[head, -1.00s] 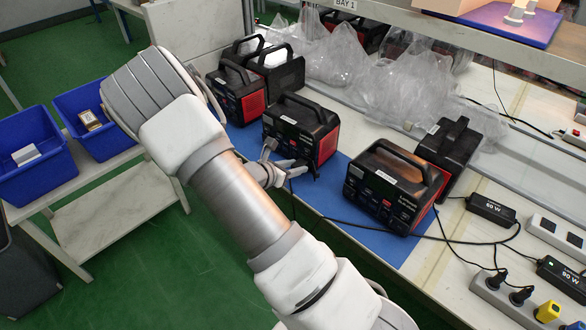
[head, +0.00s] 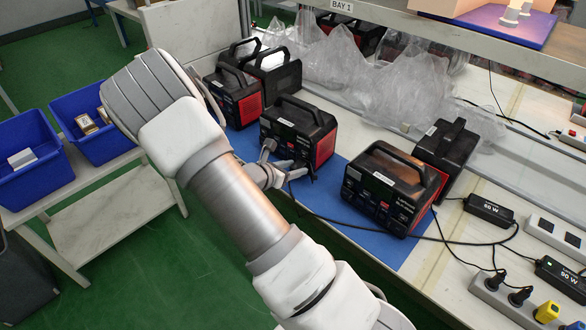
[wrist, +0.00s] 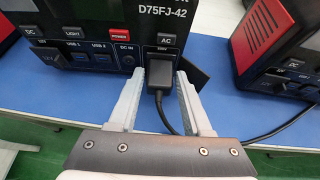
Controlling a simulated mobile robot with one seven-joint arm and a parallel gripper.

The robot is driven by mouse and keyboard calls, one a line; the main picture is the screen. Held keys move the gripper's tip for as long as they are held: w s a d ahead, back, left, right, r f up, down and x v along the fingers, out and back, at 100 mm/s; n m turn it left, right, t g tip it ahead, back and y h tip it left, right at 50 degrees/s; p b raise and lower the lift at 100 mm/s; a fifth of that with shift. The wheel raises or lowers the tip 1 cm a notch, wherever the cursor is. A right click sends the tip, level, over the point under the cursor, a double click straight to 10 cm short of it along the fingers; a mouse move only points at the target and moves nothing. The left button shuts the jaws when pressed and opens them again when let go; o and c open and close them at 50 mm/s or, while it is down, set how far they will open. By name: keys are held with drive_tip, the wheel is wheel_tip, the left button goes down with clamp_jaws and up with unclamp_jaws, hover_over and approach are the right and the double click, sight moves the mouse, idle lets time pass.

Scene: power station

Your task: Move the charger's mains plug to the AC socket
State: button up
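The power station (wrist: 105,30) marked D75FJ-42 is black; it is the middle one on the blue mat in the head view (head: 290,135). A black plug (wrist: 160,76) stands at the AC socket, below the AC button (wrist: 167,40). I cannot tell how deep it is in. Its cable (wrist: 168,115) hangs down and bends right. My gripper (wrist: 157,76) is open, one finger on each side of the plug, with gaps showing on both sides. In the head view my gripper (head: 292,172) is at that station's front. A 60 W charger brick (head: 489,210) lies at the right.
Another power station (head: 393,188) stands close on the right, with its cable across the mat. Others stand behind. A power strip (head: 515,300) and a 90 W brick (head: 562,276) are at the lower right. Crumpled clear plastic (head: 390,80) lies behind. Blue bins (head: 30,160) are at the left.

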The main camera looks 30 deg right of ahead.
drive_tip(key=o, duration=0.3)
drive_tip(key=shift+a, duration=0.1)
drive_tip(key=p+v, duration=0.2)
drive_tip(key=v, duration=1.5)
drive_tip(key=shift+p, duration=0.4)
drive_tip(key=shift+a, duration=0.1)
drive_tip(key=s+r+m+y+p, duration=0.2)
drive_tip(key=s+r+m+y, duration=0.3)
drive_tip(key=s+r+m, duration=0.4)
drive_tip(key=s+a+r+m+y+p, duration=0.1)
drive_tip(key=s+r+m+y, duration=0.5)
drive_tip(key=r, duration=1.1)
drive_tip(key=s+m+p, duration=0.1)
drive_tip(key=s+m, duration=0.3)
drive_tip(key=m, duration=0.3)
drive_tip(key=shift+s+a+m+t+p, duration=0.25)
drive_tip(key=shift+a+m+t+p, duration=0.05)
drive_tip(key=shift+m+p, duration=0.1)
